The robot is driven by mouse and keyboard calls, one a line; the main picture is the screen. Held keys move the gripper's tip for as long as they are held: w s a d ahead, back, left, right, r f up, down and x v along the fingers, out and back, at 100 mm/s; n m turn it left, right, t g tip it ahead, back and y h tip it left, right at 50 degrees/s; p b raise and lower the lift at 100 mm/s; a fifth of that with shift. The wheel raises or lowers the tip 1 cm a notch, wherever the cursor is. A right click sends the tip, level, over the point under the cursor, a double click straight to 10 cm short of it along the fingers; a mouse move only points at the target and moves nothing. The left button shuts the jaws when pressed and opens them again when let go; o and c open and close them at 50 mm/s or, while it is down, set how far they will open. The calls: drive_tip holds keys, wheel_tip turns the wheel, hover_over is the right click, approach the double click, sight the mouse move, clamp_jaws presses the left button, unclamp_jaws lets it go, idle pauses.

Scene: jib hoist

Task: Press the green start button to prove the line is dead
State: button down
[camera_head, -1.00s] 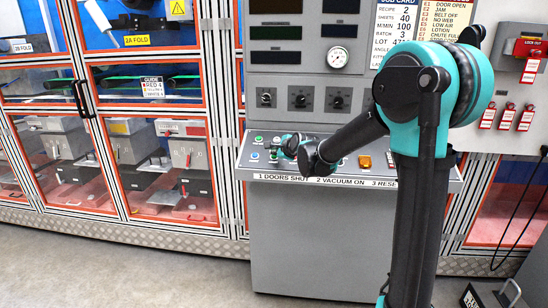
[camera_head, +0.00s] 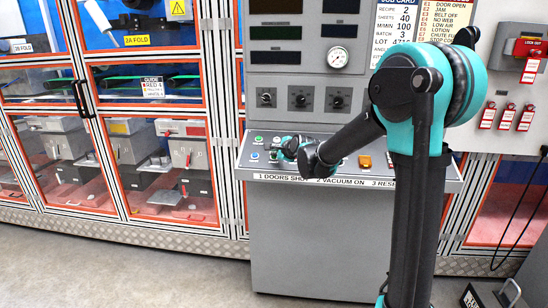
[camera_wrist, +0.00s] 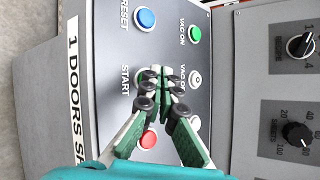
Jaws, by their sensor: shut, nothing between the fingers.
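The sloped control desk (camera_head: 350,180) carries the row of buttons, under my arm in the head view. My gripper (camera_wrist: 160,76) is shut and empty, its fingertips over the desk beside the START label (camera_wrist: 125,82) in the wrist view. The green start button is hidden behind the fingertips there, so I cannot tell whether they touch it. In the head view my gripper (camera_head: 284,151) is small and partly covered by my wrist.
Near the fingertips are a blue RESET button (camera_wrist: 146,18), a green VAC ON button (camera_wrist: 194,34), a white VAC OFF button (camera_wrist: 195,79) and a red button (camera_wrist: 148,139). Selector knobs (camera_wrist: 298,134) are on the upright panel.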

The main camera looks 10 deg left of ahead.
drive_tip(key=shift+w+f, duration=0.2)
drive_tip(key=shift+f, duration=0.25)
idle(0.6)
drive_tip(key=shift+r, duration=0.1)
drive_tip(key=shift+s+r, duration=0.35)
drive_tip(key=shift+r, duration=0.4)
drive_tip(key=r, duration=0.1)
drive_tip(key=s+r, duration=0.1)
drive_tip(key=r, duration=0.1)
drive_tip(key=s+r, duration=0.1)
drive_tip(key=shift+r, duration=0.3)
idle(0.6)
